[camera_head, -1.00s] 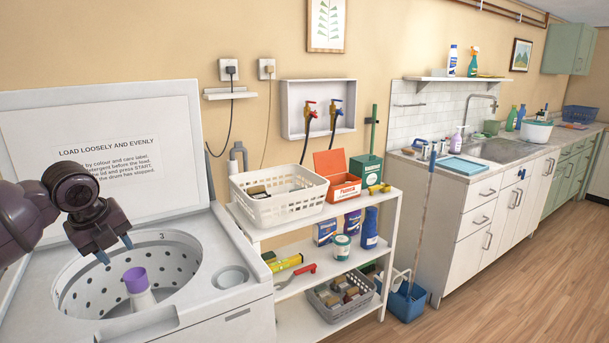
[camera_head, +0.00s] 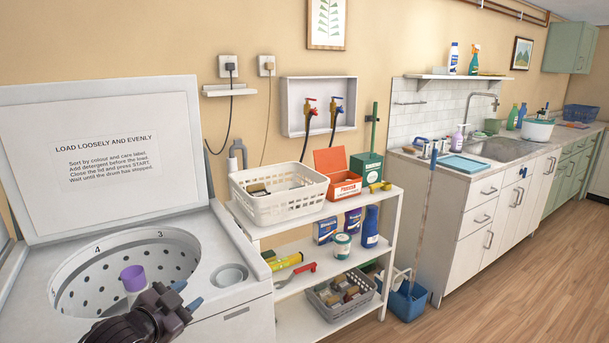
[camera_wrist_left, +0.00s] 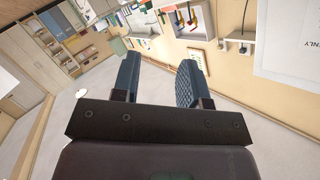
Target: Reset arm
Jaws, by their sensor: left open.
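My left gripper (camera_head: 186,295) is low at the left of the head view, in front of the near rim of the open top-loading washer (camera_head: 235,300). Its two blue-tipped fingers are apart with nothing between them. The left wrist view also shows the fingers (camera_wrist_left: 158,80) apart and empty, with the room tilted behind them. The washer's perforated drum (camera_head: 175,255) holds a white centre post with a purple cap (camera_head: 132,278). My gripper and wrist hide part of the drum's near edge. My right gripper is in neither view.
The washer's raised lid (camera_head: 105,170) stands at the back left. Right of the washer is a white shelf cart (camera_head: 322,228) with a white basket (camera_head: 270,205), a red-orange box (camera_head: 343,186) and bottles. A counter with sink stands further right. Floor at the right is clear.

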